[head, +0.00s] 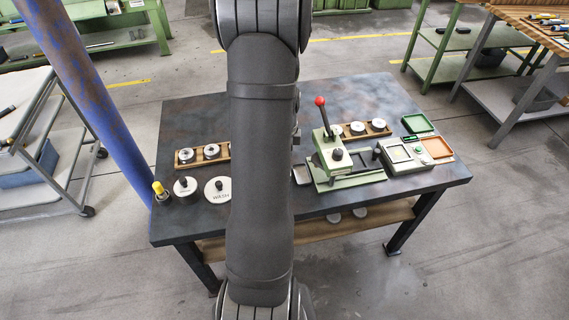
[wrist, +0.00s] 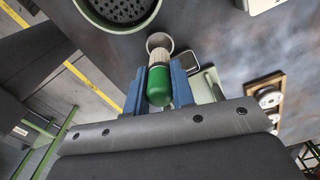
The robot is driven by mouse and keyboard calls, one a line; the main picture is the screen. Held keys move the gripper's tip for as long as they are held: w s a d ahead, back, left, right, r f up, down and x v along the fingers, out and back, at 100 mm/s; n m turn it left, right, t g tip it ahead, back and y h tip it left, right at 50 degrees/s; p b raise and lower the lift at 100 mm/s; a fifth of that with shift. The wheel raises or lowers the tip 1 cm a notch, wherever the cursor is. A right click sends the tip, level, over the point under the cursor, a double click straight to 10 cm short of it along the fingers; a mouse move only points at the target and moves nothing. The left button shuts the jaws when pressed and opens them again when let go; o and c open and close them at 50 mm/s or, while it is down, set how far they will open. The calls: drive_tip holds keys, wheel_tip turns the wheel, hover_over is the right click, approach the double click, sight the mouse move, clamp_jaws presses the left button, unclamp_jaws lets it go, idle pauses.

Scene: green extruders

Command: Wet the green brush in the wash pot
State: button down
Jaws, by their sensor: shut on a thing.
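In the wrist view my gripper (wrist: 159,68) has its blue fingers shut on the green brush (wrist: 159,88). The brush has a rounded green end and a pale, ribbed part pointing away from the camera. Its far end overlaps a small round ring or cup (wrist: 159,41); I cannot tell whether it is inside or above it. A larger round vessel with a dark perforated inside (wrist: 118,10) is at the top left. In the head view a pale round lid marked WASH (head: 217,190) has a dark knob. My arm hides the gripper and brush there.
The dark table (head: 185,110) holds a wooden rack with round pieces (head: 202,155) on the left. A green press with a red-knobbed lever (head: 330,150), another rack (head: 362,130), and green (head: 417,123) and orange (head: 434,147) trays stand right. A yellow-topped bottle (head: 159,190) is at the left edge.

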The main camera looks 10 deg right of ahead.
drive_tip(key=r, duration=0.3)
drive_tip(key=shift+a+r, duration=0.2)
drive_tip(key=shift+r, duration=0.2)
drive_tip(key=a+r, duration=0.2)
drive_tip(key=a, duration=0.7)
drive_tip(key=shift+f, duration=3.2)
drive_tip(key=shift+f, duration=0.6)
wheel_tip(320, 180, up, 7)
drive_tip(key=w+a+f+n, duration=0.2)
drive_tip(key=w+n, duration=0.3)
drive_tip(key=n, duration=0.5)
drive_tip(key=w+a+f+n, duration=0.2)
drive_tip(key=w+f+n, duration=0.1)
drive_tip(key=n, duration=0.8)
drive_tip(key=shift+w+a, duration=0.2)
drive_tip(key=shift+w, duration=0.7)
